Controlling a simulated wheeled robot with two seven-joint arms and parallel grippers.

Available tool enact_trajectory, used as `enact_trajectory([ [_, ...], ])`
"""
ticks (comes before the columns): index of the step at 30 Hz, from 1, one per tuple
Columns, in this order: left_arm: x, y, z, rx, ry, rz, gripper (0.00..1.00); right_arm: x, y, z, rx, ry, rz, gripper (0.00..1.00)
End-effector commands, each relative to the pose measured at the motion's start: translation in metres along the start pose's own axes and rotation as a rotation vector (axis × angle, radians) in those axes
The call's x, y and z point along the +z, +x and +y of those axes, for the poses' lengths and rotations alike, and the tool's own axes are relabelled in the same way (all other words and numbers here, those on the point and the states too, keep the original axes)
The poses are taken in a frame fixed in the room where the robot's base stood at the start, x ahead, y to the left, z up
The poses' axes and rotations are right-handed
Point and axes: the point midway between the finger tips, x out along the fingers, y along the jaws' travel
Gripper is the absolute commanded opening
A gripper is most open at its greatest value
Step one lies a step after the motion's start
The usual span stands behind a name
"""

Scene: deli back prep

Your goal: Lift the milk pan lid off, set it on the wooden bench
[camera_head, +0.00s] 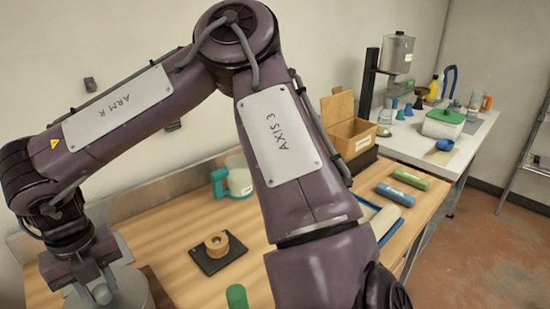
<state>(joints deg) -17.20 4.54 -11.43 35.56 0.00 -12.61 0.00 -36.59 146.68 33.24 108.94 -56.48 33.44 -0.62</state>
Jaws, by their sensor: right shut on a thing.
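My right gripper (98,290) is at the bottom left, pointing down, at the end of my purple arm, which arches across the view. It is shut on the milk pan lid, a grey round piece (133,292) at the bottom edge of the picture. The gripper covers the middle of the lid, and the frame cuts off its lower part. I cannot tell whether the lid rests on the pan or is apart from it. The wooden bench (185,235) spreads under and to the right of the gripper. My left gripper is not in view.
On the bench are a tape roll on a black plate (222,256), a teal-handled jug (236,178), a green cylinder (237,296), a wooden box (350,135) and rolls (395,194). A white table (405,148) stands behind. My forearm hides the bench's middle.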

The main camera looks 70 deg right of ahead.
Motion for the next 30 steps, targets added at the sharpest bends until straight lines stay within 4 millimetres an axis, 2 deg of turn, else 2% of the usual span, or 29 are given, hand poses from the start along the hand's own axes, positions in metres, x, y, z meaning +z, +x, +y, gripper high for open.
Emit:
enact_trajectory([
  [11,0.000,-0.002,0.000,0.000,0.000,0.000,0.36,0.000,-0.003,0.000,0.000,0.000,0.000,0.00],
  [30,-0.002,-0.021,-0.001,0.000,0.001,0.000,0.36,0.000,-0.034,0.000,0.001,0.001,0.000,0.00],
])
